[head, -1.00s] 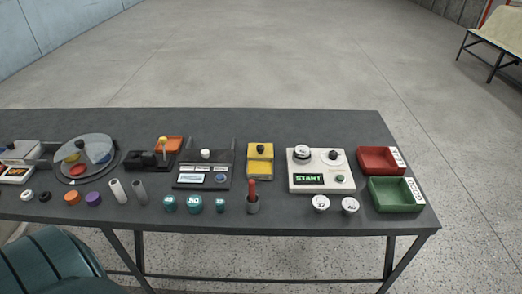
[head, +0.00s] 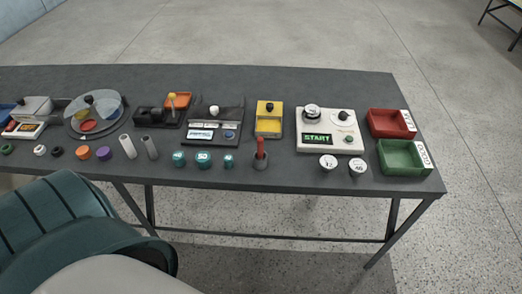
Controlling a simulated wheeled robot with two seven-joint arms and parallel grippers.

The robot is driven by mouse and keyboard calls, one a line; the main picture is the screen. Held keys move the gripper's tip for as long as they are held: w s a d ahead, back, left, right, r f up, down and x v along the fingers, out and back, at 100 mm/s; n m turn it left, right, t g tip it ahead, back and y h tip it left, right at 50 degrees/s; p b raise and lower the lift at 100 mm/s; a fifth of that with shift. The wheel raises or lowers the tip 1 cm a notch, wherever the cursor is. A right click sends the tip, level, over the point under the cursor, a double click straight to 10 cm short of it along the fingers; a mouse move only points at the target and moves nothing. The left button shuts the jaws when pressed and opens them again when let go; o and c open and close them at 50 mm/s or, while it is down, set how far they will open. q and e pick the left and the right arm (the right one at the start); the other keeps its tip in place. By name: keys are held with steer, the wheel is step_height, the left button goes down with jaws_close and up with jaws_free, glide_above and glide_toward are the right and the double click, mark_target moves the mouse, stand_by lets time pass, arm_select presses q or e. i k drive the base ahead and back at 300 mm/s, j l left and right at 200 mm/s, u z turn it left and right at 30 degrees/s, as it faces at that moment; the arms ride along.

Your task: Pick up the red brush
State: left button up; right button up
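The red brush (head: 261,148) stands upright in a small dark grey holder (head: 261,162) near the front edge of the table. Only its red handle shows; its lower part is hidden inside the holder. It stands in front of the yellow device and to the right of several teal pieces. Neither of my grippers shows in the head view.
A long dark table (head: 340,84) carries a white START device (head: 314,145), red tray (head: 391,124), green tray (head: 404,158), yellow device (head: 269,120) and teal pieces (head: 203,159). Two white round weights (head: 328,162) stand right of the brush. A bench (head: 503,14) is far right.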

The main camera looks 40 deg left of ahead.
mark_target(260, 139)
steer(key=i+l, duration=1.05)
steer(key=l, duration=0.25)
steer(key=u, duration=1.7)
